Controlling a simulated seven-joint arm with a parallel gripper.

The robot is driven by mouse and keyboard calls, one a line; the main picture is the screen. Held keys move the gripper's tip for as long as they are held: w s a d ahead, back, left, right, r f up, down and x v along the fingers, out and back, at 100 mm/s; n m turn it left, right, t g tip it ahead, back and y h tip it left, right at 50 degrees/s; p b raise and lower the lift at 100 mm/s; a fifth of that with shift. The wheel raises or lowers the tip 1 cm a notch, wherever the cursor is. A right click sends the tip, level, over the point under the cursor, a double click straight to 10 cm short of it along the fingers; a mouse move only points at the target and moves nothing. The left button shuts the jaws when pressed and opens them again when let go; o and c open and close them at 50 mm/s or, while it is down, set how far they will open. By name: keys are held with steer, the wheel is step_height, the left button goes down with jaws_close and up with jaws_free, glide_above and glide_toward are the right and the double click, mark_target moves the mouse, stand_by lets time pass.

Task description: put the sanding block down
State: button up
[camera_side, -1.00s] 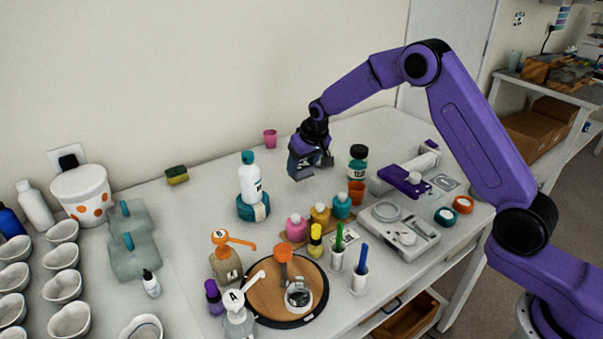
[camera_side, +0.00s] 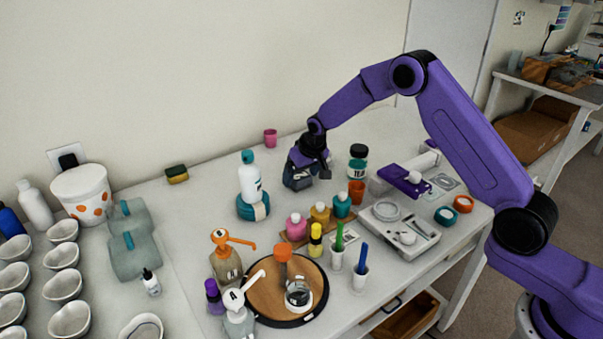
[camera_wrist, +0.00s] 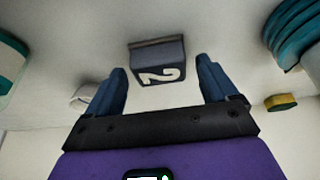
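The sanding block (camera_wrist: 158,62) is a dark blue-grey block with a pale "2" on its face. In the wrist view it lies between and just beyond my fingertips, with a gap on both sides. My gripper (camera_wrist: 162,80) is open around it, not gripping it. In the side view the block (camera_side: 296,181) is low at the table surface, behind and right of the white bottle. My gripper (camera_side: 308,168) is directly over it and partly hides it, so its contact with the table is not clear.
A dark-capped jar (camera_side: 358,163) and an orange cup (camera_side: 356,193) stand to the right. A pink cup (camera_side: 270,138) is behind. Table behind the block is clear.

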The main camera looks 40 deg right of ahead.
steer(key=shift+r, duration=0.1)
steer(key=v, duration=1.2)
steer(key=shift+r, duration=0.15)
steer(key=s+a+r+n+g+y, duration=0.1)
steer(key=s+a+r+n, duration=0.15)
steer(key=s, duration=0.75)
steer(key=s+a+r+n+g, duration=0.1)
steer(key=s+a+n, duration=0.3)
steer(key=s, duration=0.7)
steer(key=s+d+n+g, duration=0.1)
steer(key=s+d+n, duration=0.2)
steer(key=s, duration=0.8)
steer(key=s+d+f+n+g, duration=0.1)
steer(key=s+d+n, duration=0.2)
steer(key=s, duration=0.9)
steer(key=d, duration=0.2)
steer(key=shift+s+d+f+h, duration=0.2)
steer(key=shift+d+f+h, duration=0.05)
steer(key=shift+d+h, duration=0.1)
